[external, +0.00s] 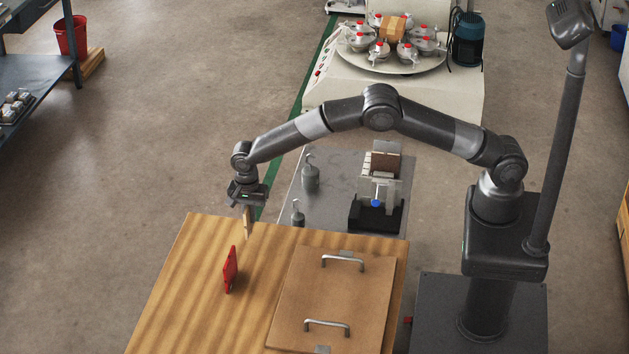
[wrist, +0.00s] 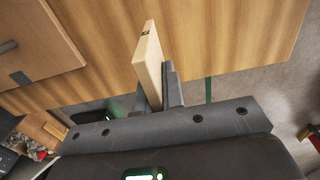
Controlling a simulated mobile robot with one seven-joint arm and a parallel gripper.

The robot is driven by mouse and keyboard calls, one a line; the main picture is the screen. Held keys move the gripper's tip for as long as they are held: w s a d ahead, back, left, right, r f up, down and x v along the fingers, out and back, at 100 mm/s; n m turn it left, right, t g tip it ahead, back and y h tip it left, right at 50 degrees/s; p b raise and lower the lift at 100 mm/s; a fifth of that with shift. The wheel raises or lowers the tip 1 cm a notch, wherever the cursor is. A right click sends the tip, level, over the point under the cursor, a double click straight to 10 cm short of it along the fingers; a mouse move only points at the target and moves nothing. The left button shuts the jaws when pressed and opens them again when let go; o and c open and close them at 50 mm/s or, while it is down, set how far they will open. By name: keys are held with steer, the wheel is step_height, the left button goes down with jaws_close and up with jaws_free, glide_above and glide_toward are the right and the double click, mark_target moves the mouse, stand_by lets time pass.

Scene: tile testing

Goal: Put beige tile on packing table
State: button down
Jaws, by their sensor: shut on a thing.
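My gripper (external: 248,204) is shut on a thin beige tile (external: 248,222), which hangs upright below the fingers. The tile (wrist: 149,60) also shows in the wrist view, held on edge between the fingers (wrist: 160,90). The tile is over or just beside the far edge of the wooden table (external: 190,270); I cannot tell the exact gap to its surface.
A red object (external: 230,270) stands on the wooden table, close to the tile. A brown board with two metal handles (external: 290,290) lies on the table's right side. A grey bench (external: 335,190) with a fixture and metal weights (external: 310,175) is behind.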

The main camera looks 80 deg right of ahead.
mark_target(249, 226)
steer(key=shift+a+f, duration=0.1)
steer(key=shift+a, duration=0.05)
steer(key=shift+f, duration=1.95)
steer(key=shift+f, duration=0.15)
steer(key=c, duration=1.5)
jaws_free()
steer(key=shift+c, duration=0.2)
